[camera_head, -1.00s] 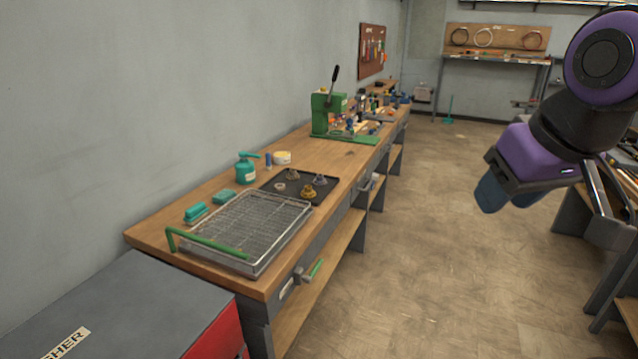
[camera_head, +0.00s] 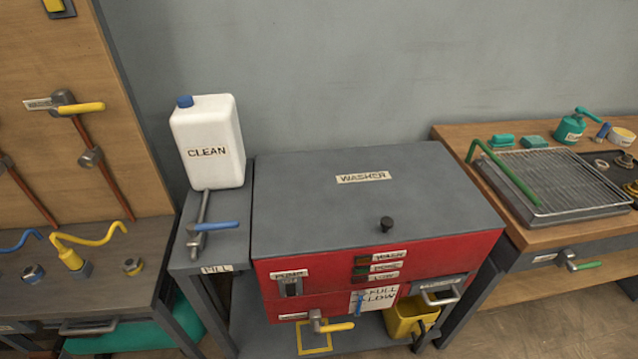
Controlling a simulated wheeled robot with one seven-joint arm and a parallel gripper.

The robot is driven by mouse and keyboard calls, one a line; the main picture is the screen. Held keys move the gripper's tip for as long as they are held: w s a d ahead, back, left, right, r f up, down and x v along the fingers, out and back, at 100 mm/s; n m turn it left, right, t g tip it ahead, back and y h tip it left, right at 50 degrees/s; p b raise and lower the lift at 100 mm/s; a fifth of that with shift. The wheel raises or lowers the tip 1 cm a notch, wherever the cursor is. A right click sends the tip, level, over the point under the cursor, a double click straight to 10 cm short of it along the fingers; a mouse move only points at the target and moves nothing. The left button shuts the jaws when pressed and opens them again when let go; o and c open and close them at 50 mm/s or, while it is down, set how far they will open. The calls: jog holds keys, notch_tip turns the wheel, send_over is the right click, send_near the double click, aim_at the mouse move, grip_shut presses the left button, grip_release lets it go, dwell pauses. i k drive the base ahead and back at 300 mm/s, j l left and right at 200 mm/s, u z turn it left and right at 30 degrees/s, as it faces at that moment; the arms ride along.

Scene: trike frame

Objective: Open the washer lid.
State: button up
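The washer (camera_head: 300,275) is a red box with a flat grey lid (camera_head: 320,215), in the middle of the head view. The lid lies shut and carries a "WASHER" label. The washer's front has a "PUMP" switch (camera_head: 291,285), several labelled indicators, a "FULL/LOW" gauge and a yellow-handled valve below. My gripper is not in the current view.
A white "CLEAN" jug (camera_head: 208,142) stands on a side shelf left of the washer, above a blue-handled valve (camera_head: 213,226). A workbench (camera_head: 455,133) with a wire basket (camera_head: 550,180) adjoins on the right. A yellow bucket (camera_head: 405,318) sits below the washer.

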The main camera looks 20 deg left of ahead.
aim_at(317, 201)
jog(key=u, duration=0.7)
jog(key=i+l+z, duration=0.2)
jog(key=i+l, duration=0.1)
